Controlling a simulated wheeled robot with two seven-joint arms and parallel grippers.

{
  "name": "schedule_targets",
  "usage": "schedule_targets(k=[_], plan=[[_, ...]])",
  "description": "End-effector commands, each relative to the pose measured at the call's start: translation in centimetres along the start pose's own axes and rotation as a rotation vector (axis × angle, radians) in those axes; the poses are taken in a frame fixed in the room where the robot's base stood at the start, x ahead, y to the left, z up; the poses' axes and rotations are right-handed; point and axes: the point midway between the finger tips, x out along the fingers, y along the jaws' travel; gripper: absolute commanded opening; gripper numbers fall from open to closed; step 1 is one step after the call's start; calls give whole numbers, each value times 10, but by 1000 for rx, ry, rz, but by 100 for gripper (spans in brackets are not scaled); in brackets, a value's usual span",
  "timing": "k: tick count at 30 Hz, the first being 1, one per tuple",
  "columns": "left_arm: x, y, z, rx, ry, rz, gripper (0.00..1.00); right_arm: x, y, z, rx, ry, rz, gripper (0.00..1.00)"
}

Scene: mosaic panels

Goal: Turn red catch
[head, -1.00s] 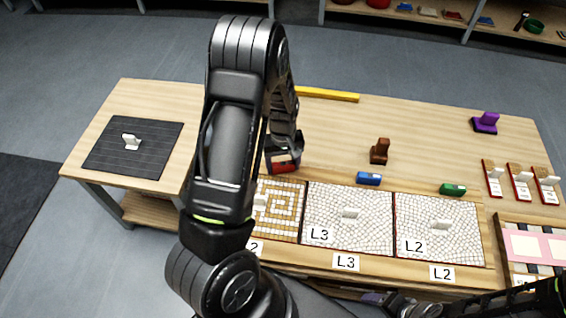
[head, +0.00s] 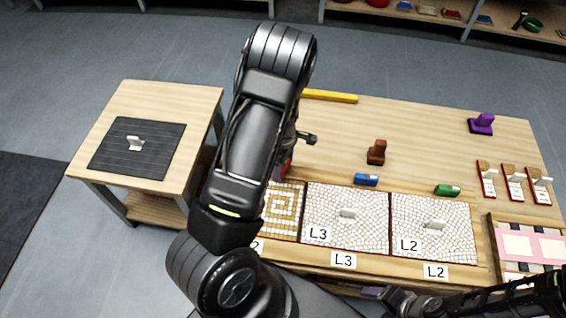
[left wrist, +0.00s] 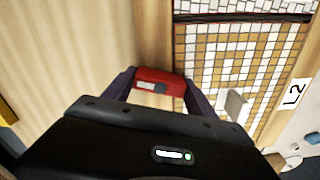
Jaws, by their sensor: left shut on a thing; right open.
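The red catch (left wrist: 160,86) shows in the left wrist view at the edge of the brown-and-white mosaic panel (left wrist: 215,62). My left gripper (left wrist: 158,88) is shut on it, one finger on each side. In the head view my left arm hides most of the left gripper; a bit of the red catch (head: 285,167) shows beside the arm. The blue catch (head: 366,179) and green catch (head: 447,190) lie at the top edges of the two pale panels. My right gripper (head: 413,304) is low at the right of the head view, open and away from the panels.
Two pale mosaic panels, L3 (head: 370,222) and L2 (head: 455,238), have upright white handles. A brown block (head: 377,152), a purple block (head: 481,124) and a yellow bar (head: 330,96) stand on the table. A side table with a dark mat (head: 110,148) is at left.

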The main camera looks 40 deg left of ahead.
Motion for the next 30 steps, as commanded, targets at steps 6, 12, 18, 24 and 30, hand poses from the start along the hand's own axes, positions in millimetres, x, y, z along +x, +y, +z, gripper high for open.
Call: schedule_targets(k=[6, 12, 18, 24, 30], plan=[[-2, 0, 0, -163, 1, 0, 25, -9, -4, 0, 1, 0, 0, 71], [-1, 0, 0, -256, 0, 0, 25, -12, -5, 0, 1, 0, 0, 71], [0, 0, 0, -296, -1, 1, 25, -13, -5, 0, 1, 0, 0, 71], [0, 1, 0, -302, -1, 1, 25, -13, -5, 0, 1, 0, 0, 71], [0, 1, 0, -302, -1, 1, 67, -13, -5, 0, 1, 0, 0, 71]])
